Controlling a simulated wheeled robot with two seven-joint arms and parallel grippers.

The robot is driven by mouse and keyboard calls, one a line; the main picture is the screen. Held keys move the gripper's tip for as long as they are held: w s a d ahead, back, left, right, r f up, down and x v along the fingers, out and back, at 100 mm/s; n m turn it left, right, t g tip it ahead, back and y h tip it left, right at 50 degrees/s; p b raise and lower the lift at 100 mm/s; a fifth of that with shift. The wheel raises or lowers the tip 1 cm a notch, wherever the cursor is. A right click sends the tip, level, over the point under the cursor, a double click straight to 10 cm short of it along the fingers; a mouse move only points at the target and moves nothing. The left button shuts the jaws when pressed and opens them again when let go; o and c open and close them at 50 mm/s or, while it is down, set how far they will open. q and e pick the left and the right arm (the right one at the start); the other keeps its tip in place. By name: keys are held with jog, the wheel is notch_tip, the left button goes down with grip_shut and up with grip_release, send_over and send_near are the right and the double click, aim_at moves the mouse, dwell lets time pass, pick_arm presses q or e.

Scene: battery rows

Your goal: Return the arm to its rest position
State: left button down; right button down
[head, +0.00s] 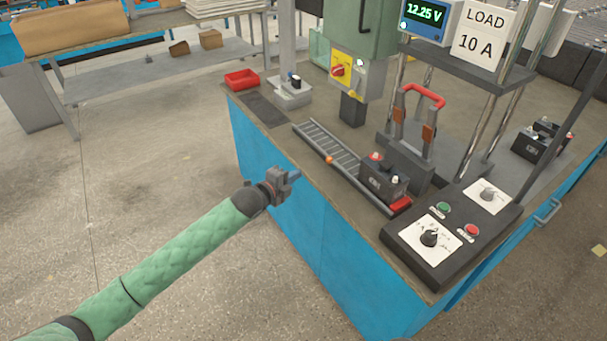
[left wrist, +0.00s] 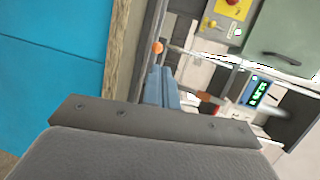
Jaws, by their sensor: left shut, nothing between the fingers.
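My left arm, in a green quilted sleeve, reaches in from the lower left in the head view. Its gripper (head: 291,175) is beside the near left edge of the blue workbench (head: 290,213). The gripper is shut and empty. In the left wrist view the shut blue-grey fingers (left wrist: 160,88) point toward the bench top, with the blue bench side (left wrist: 55,60) at the left. My right gripper is in neither view.
A roller track (head: 325,143) with an orange ball (head: 329,159) leads to a black battery (head: 381,181). A control box (head: 450,235) with knobs stands at the near corner. A red tray (head: 241,79) sits at the far left corner. Open floor (head: 140,170) lies left of the bench.

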pick_arm(q)
jog(key=shift+v, duration=0.75)
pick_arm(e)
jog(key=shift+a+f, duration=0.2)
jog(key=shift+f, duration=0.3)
pick_arm(q)
jog(key=shift+a, duration=0.1)
